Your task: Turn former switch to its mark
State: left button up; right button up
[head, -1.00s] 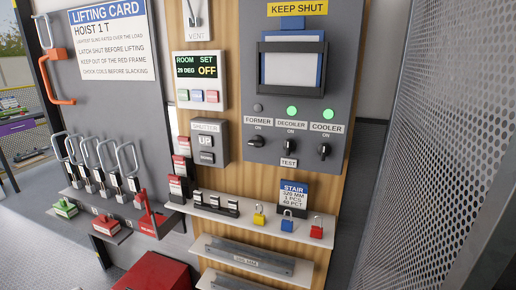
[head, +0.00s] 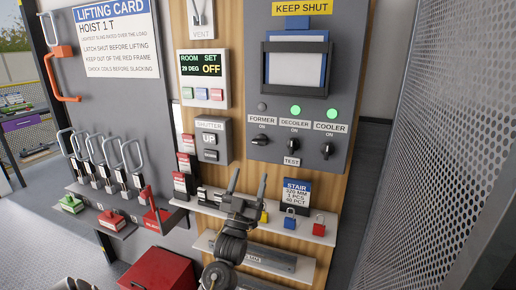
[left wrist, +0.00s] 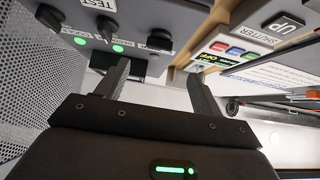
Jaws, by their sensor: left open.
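The former switch (head: 260,140) is a black knob at the left of a row of three on the grey panel (head: 255,75). Its handle lies roughly sideways, and the ON mark is above it. The lamp above its label (head: 262,106) is dark. My left gripper (head: 248,178) is open and empty, fingers up, below the former switch and apart from it. In the left wrist view the picture is upside down; the former switch (left wrist: 159,40) shows beyond the open fingers (left wrist: 158,78). My right gripper is not in view.
The decoiler switch (head: 293,146) and cooler switch (head: 327,150) stand to the right, with green lamps above. The shutter box (head: 212,140) is to the left. A perforated screen (head: 440,130) bounds the right.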

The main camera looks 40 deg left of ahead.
aim_at(258, 147)
pick_arm(q)
jog(key=p+x, duration=0.4)
jog(key=x, duration=0.5)
jog(key=shift+w+r, duration=0.15)
jog(key=shift+r, duration=0.05)
jog(key=shift+w+a+r+p, duration=0.2)
jog(key=shift+w+r+p, duration=0.1)
jog(key=shift+w+p, duration=0.15)
jog(key=shift+c, duration=0.5)
jog(key=c, duration=0.9)
